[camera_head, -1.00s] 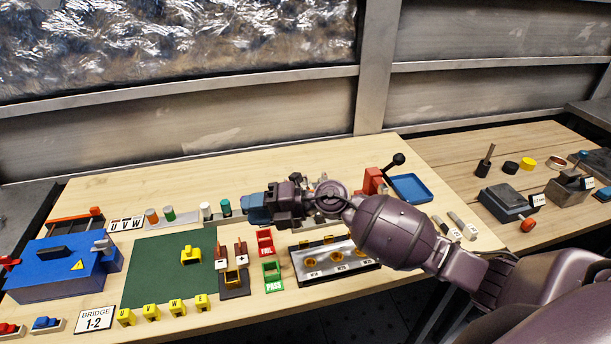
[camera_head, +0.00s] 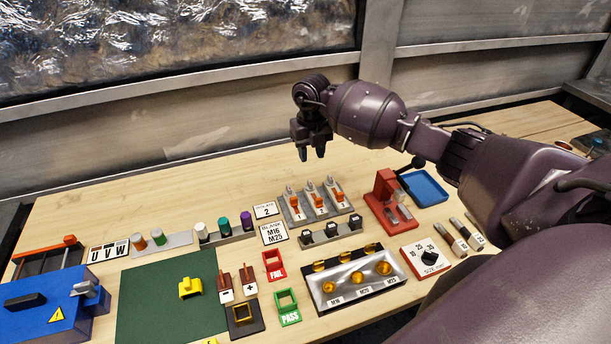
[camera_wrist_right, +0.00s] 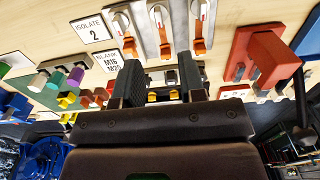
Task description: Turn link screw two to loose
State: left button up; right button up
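I cannot tell for sure which part is link screw two. Three orange-handled units stand on a grey panel (camera_head: 313,203), each with a small white label. A card reading "ISOLATE 2" (camera_head: 265,210) lies to the panel's left. My right gripper (camera_head: 311,153) is raised above the table behind the panel, fingers down, apart and empty. In the right wrist view its two fingers (camera_wrist_right: 160,82) show a clear gap. My left gripper is out of view.
A red press (camera_head: 389,198) with a black lever and a blue tray (camera_head: 424,188) are to the right. A blue box (camera_head: 45,305) and green mat (camera_head: 150,290) are at left. The back of the table is clear.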

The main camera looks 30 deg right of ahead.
aim_at(311, 183)
notch_tip(311, 183, down, 10)
jog(key=shift+s+a+f, duration=0.1)
jog(key=shift+f, duration=0.1)
dwell(0.4)
grip_shut()
